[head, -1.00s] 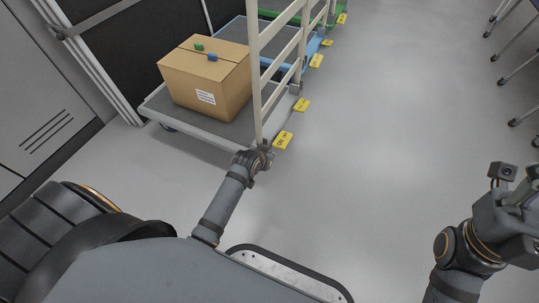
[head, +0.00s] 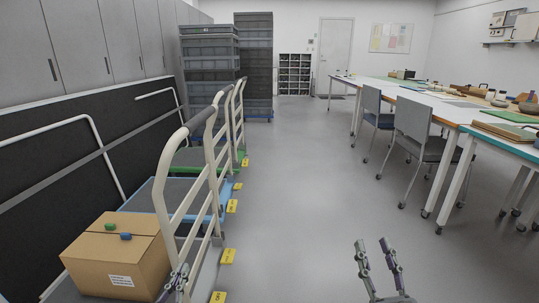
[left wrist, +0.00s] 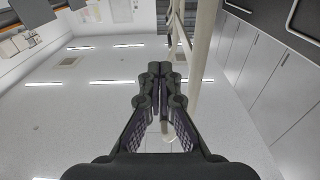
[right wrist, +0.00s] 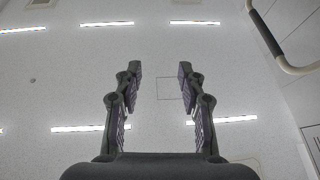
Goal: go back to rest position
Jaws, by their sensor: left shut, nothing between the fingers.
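My left gripper (head: 176,281) shows at the lower left of the head view, in front of the right edge of the cardboard box and close to the trolley's rail. Its fingertips meet with nothing between them in the left wrist view (left wrist: 160,72). My right gripper (head: 374,251) points up at the bottom of the head view over open floor. Its fingers stand apart and empty, as the right wrist view (right wrist: 157,72) also shows. Both wrist cameras look up at the ceiling. Most of both arms is out of the head view.
The cardboard box (head: 110,262) on the near trolley carries a green piece (head: 110,227) and a blue piece (head: 126,236). Trolleys with pale rails (head: 160,190) line the left side. Chairs (head: 418,135) and long tables stand at right. The middle aisle floor is clear.

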